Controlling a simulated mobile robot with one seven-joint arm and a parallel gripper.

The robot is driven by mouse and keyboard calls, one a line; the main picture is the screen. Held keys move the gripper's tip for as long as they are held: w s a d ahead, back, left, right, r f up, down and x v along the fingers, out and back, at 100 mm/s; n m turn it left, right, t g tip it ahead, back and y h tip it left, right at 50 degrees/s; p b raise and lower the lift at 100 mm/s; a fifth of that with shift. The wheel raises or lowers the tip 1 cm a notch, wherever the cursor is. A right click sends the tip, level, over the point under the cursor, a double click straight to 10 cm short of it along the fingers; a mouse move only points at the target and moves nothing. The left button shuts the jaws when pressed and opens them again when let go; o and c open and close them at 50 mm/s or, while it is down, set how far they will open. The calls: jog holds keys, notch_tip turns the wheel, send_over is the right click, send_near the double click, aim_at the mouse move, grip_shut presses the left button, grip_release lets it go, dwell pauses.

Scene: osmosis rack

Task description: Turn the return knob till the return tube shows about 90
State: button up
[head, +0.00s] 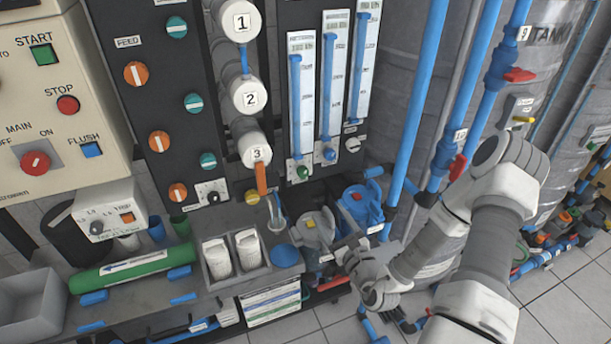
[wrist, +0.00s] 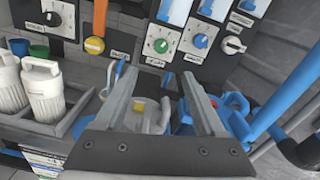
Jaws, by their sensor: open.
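Three flow tubes stand side by side on the dark panel: a left tube (head: 301,95), a middle tube (head: 333,75) and a right tube (head: 364,60), each with blue in it. Below them sit a green knob (head: 302,172), a blue knob (head: 329,154) and a white knob (head: 352,144). The wrist view shows the green knob (wrist: 160,46), blue knob (wrist: 200,41) and white knob (wrist: 233,45). Their labels are too small to read, so I cannot tell which is the return. My gripper (wrist: 160,75) is open and empty, below and apart from the knobs.
Grey and blue pumps (head: 362,203) stand below the panel near my gripper. White canisters (head: 216,258) sit in a tray to the left. Blue pipes (head: 415,110) and a red-handled valve (head: 457,167) rise on the right, near my arm.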

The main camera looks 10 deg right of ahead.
aim_at(305, 174)
jog(key=shift+w+d+f, duration=0.1)
jog(key=shift+w, duration=0.05)
jog(key=x, duration=1.7)
jog(key=shift+w+d+p, duration=0.1)
jog(key=shift+p, duration=0.25)
grip_shut()
